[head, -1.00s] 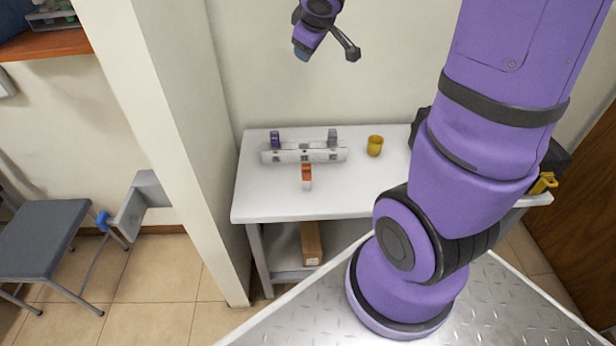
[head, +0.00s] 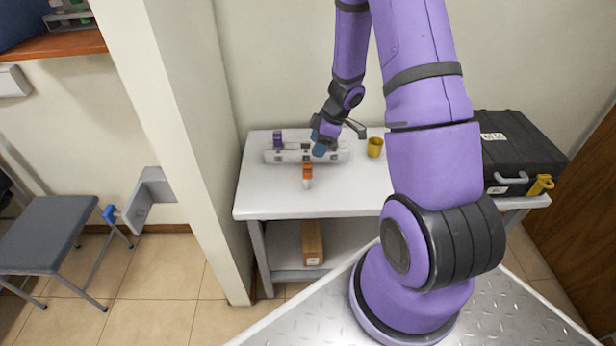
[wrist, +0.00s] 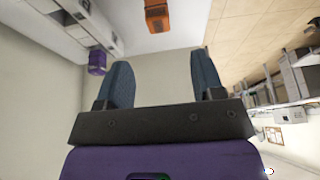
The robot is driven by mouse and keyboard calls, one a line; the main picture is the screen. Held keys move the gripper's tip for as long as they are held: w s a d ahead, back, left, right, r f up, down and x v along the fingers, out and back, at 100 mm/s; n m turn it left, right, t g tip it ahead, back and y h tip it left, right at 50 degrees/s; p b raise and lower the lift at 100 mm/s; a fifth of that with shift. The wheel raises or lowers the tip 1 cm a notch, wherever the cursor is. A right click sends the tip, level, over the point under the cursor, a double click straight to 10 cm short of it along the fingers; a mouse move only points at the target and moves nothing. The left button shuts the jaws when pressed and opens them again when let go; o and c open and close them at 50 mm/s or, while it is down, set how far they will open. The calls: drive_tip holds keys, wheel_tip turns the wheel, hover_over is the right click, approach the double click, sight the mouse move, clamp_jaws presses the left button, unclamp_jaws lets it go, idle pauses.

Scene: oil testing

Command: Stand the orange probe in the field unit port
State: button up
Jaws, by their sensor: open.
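The orange probe (head: 308,170) has an orange upper part and a pale lower end, and is at the table, just in front of the white bar-shaped unit; I cannot tell if it stands or lies. In the wrist view its orange part (wrist: 156,15) shows at the top edge, beyond my fingertips and apart from them. The white unit (head: 272,156) has dark square openings along its front; I cannot tell which is the field unit port. My gripper (head: 320,149) is open and empty in front of the unit's right half. Its blue fingers (wrist: 164,80) frame only bare wall.
A purple probe (head: 278,139) stands at the unit's left end. A yellow cup (head: 375,147) is right of the unit. A black case (head: 515,150) sits at the table's right. The white table (head: 270,205) is clear at its front left.

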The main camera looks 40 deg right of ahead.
sight(309, 164)
drive_tip(key=x, duration=0.5)
drive_tip(key=shift+f, duration=0.2)
drive_tip(key=shift+d+x, duration=0.15)
drive_tip(key=shift+x, duration=1.15)
drive_tip(key=shift+d+x, duration=0.2)
drive_tip(key=shift+x, duration=1.1)
drive_tip(key=shift+s+f, duration=0.15)
drive_tip(key=shift+s, duration=0.05)
drive_tip(key=c, duration=1.1)
